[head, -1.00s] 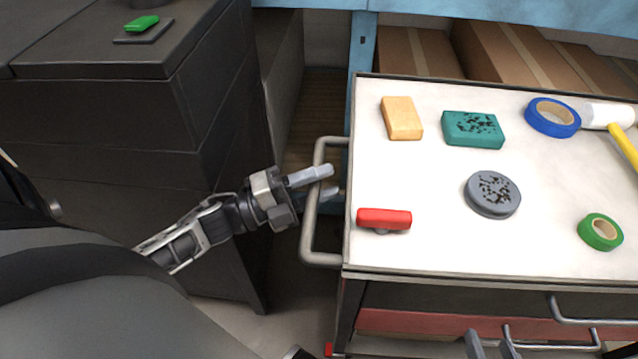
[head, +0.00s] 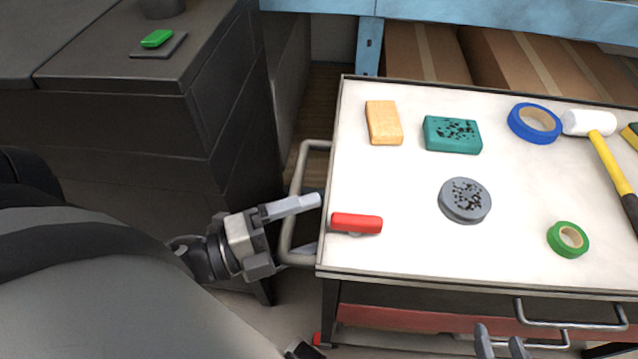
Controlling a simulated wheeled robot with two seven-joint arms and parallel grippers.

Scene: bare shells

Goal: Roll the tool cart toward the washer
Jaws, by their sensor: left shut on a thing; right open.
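The tool cart (head: 400,225) has a white top with a dark rim and stands right of centre in the head view. Its grey tubular handle (head: 299,165) sticks out from its left side. My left gripper (head: 305,226) is shut on the lower part of this handle, with a finger on each side of the bar. My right gripper (head: 501,345) is open at the bottom edge, in front of the cart's drawers; only its fingertips show. I cannot tell for certain which thing is the washer.
A dark cabinet (head: 120,120) stands left of the cart, with a narrow floor gap between. A blue bench (head: 480,12) with cardboard boxes (head: 425,50) under it is behind. The cart top carries a red-handled tool (head: 357,223), tape rolls, blocks and a mallet (head: 590,123).

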